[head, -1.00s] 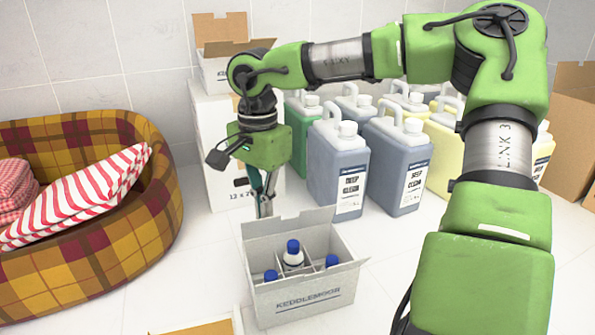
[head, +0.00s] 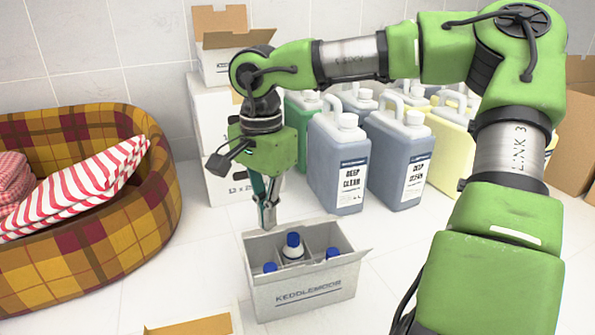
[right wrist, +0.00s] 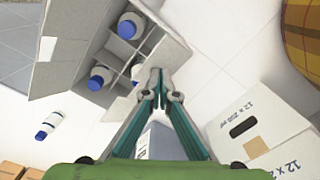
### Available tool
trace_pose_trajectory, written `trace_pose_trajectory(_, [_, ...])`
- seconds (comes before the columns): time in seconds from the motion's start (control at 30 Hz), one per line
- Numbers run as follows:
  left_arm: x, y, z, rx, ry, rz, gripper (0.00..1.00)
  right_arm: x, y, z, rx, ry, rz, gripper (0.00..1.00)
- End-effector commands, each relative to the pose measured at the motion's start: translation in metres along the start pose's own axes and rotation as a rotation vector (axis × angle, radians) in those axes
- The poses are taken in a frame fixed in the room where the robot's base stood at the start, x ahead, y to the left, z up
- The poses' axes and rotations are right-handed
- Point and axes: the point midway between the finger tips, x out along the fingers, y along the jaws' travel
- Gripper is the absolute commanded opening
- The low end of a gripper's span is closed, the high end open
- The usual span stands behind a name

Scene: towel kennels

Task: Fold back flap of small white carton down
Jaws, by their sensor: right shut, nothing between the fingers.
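The small white carton (head: 305,292), printed KEDDLEMOOR, stands open on the floor in the head view. It holds blue-capped bottles (head: 292,247) between dividers. Its back flap (head: 310,226) shows as a low strip along the rear edge. A side flap sticks out at the right. My right gripper (head: 268,222) is shut and empty, pointing down at the left part of the rear edge. In the right wrist view its fingertips (right wrist: 155,82) are together beside the carton (right wrist: 80,45); I cannot tell whether they touch the flap. My left gripper is not in view.
A plaid pet bed (head: 75,255) with striped cushions is at the left. Several jugs (head: 340,165) and stacked white boxes (head: 225,190) stand behind the carton. An open brown box (head: 195,325) is at the front. The wrist view shows another bottle (right wrist: 48,125) outside the carton.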

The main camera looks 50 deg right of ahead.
Motion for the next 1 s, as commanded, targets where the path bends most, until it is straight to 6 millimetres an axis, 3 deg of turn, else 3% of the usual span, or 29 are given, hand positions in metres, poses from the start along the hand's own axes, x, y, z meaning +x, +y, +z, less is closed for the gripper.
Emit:
trace_pose_trajectory(0.5, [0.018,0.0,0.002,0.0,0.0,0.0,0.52,0.023,0.0,0.0,0.0,-0.001,0.001,0.0])
trace_pose_trajectory(0.83, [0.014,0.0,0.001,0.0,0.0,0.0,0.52,0.018,0.0,0.0,0.0,0.0,0.0,0.0])
trace_pose_trajectory(1.0, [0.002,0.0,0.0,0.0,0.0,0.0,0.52,0.003,0.0,0.0,0.0,0.0,-0.001,0.0])
